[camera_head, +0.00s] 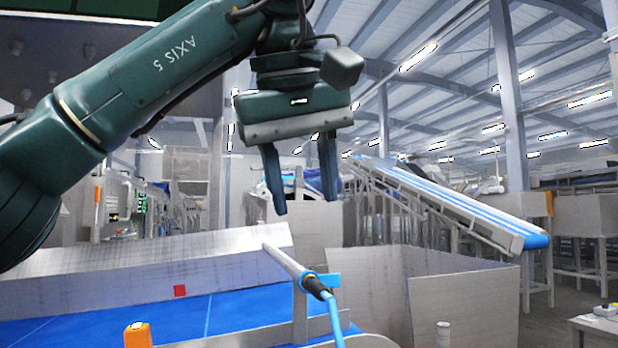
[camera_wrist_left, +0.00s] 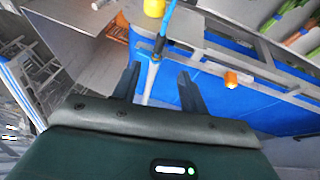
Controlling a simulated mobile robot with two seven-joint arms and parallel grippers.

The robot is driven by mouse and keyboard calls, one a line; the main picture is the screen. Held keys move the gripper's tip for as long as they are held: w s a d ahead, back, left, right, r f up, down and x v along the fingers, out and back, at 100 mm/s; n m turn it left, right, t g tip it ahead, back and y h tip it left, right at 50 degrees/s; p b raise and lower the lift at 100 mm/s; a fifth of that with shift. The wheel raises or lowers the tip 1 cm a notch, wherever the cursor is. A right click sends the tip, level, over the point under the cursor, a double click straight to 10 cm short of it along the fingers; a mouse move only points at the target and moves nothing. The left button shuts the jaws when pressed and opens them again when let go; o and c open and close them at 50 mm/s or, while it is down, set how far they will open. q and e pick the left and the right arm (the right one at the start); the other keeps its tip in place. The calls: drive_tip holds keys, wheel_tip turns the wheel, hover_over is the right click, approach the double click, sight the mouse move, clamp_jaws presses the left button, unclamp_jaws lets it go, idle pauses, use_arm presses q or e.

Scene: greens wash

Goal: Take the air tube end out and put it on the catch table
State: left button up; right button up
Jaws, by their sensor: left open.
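The air tube end (camera_head: 285,262) is a pale rigid tube with a dark fitting and a blue hose at its lower right end. It slants up to the left, with a blue clip-like piece beside its fitting. My left gripper (camera_head: 305,205) is open and empty, its fingers pointing down above the tube in the head view. In the left wrist view the pale tube (camera_wrist_left: 150,82) appears between the two open fingers (camera_wrist_left: 159,70); I see no contact. My right gripper is not in view. I cannot tell which surface is the catch table.
A blue belt surface (camera_head: 235,312) with a sloped metal guard (camera_head: 150,272) lies below. An orange box (camera_head: 137,335) stands at the front edge. Grey metal panels (camera_head: 465,305) stand to the right. An inclined blue conveyor (camera_head: 450,205) rises behind.

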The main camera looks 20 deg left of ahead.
sight(332, 302)
use_arm(q)
drive_tip(key=b+x, duration=0.1)
drive_tip(key=x, duration=1.1)
drive_tip(key=shift+b, duration=0.35)
clamp_jaws()
drive_tip(key=shift+s+d+b, duration=0.15)
drive_tip(key=shift+s+d, duration=0.5)
drive_tip(key=shift+s, duration=0.35)
drive_tip(key=shift+s+d+b, duration=0.15)
drive_tip(key=shift+s+d, duration=0.5)
drive_tip(key=shift+s, duration=0.3)
drive_tip(key=shift+s+r, duration=0.1)
